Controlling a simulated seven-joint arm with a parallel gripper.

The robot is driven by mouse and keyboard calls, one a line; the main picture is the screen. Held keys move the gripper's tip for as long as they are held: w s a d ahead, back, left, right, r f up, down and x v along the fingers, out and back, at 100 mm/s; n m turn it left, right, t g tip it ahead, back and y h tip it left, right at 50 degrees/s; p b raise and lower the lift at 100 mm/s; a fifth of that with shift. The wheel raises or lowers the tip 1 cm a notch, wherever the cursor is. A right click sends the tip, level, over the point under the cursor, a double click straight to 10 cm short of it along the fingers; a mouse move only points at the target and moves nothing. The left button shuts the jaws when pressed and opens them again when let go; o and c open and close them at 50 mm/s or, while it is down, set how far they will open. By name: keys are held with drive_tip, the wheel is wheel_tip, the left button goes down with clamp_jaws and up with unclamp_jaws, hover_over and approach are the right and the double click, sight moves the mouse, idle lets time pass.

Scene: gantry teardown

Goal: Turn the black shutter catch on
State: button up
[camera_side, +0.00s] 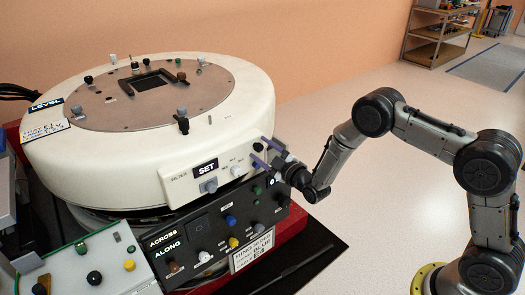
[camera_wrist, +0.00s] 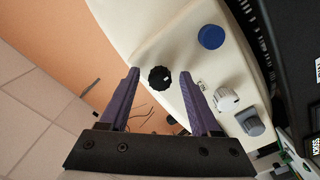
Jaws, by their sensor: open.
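The black shutter catch appears to be the round ridged black knob (camera_wrist: 160,77) with a small white mark on the cream housing; it also shows in the side view (camera_side: 258,147) at the right end of the filter panel. I cannot read a label for it. My gripper (camera_side: 262,150) is open, its two purple fingers pointing at the housing. In the wrist view the gripper (camera_wrist: 159,73) has the knob between its fingertips, with space on both sides. Whether the fingertips reach down around the knob or stop short of it, I cannot tell.
A blue knob (camera_wrist: 211,37), a white knob (camera_wrist: 226,99) and a grey knob (camera_wrist: 253,123) sit beside the black one. Below the filter panel is a black control panel (camera_side: 200,235) with several coloured knobs.

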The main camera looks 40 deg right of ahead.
clamp_jaws()
drive_tip(key=shift+m, duration=0.3)
drive_tip(key=m, duration=1.3)
drive_tip(key=shift+a+m, duration=0.1)
drive_tip(key=shift+m, duration=2)
